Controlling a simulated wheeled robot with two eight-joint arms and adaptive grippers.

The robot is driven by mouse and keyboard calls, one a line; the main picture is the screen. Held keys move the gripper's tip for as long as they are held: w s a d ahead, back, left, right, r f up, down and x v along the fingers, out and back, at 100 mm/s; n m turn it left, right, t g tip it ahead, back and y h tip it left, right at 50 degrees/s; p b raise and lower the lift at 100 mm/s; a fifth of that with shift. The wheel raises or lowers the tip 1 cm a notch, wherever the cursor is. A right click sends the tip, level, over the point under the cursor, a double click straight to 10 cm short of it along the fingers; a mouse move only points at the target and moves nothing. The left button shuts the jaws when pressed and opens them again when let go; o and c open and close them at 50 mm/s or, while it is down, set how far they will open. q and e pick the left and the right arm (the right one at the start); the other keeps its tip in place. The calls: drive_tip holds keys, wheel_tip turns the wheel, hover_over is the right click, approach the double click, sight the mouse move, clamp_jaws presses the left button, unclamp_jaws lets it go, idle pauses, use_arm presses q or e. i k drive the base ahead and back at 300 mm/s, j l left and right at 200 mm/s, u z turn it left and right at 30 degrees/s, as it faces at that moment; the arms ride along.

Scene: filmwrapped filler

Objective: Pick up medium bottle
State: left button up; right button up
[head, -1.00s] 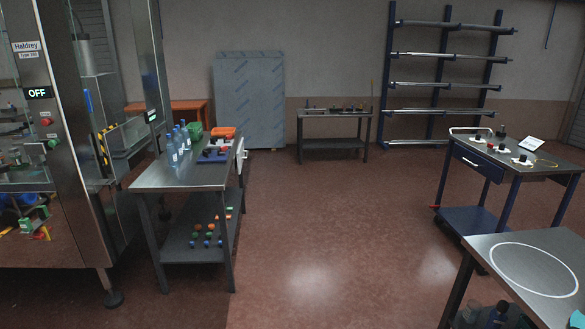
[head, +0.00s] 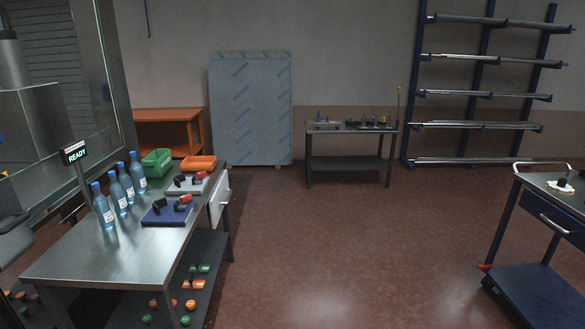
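Several clear blue bottles with white labels stand upright in a row along the left side of the steel table (head: 90,262) in the head view. The nearest bottle (head: 104,208) is at the front of the row, then a second bottle (head: 119,192) and a third bottle (head: 128,182). The farthest bottle (head: 138,173) stands close to the green bin. They look much alike, and I cannot tell which is the medium one. Neither of my grippers shows in this view.
A green bin (head: 157,162), an orange tray (head: 199,162), a blue board (head: 166,213) and a grey board (head: 183,186) share the tabletop. A "READY" sign (head: 75,153) stands at its left. A blue cart (head: 540,285) is at right. The floor (head: 340,250) between is clear.

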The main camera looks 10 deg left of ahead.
sight(101, 204)
drive_tip(key=i+l+u, duration=0.1)
drive_tip(key=i+u, duration=0.25)
drive_tip(key=i, duration=0.25)
drive_tip(key=i+l+u, duration=0.35)
drive_tip(key=i, duration=0.2)
drive_tip(key=i+l+u, duration=0.35)
drive_tip(key=i, duration=0.2)
drive_tip(key=i+l+u, duration=0.45)
drive_tip(key=u, duration=0.25)
drive_tip(key=i+l+u, duration=0.15)
drive_tip(key=l+u, duration=0.2)
drive_tip(key=i+l+u, duration=0.1)
drive_tip(key=l+u, duration=0.25)
drive_tip(key=l, duration=0.15)
drive_tip(key=l+u, duration=0.7)
drive_tip(key=l, duration=0.15)
drive_tip(key=l+u, duration=0.2)
drive_tip(key=l, duration=0.45)
drive_tip(key=k, duration=0.05)
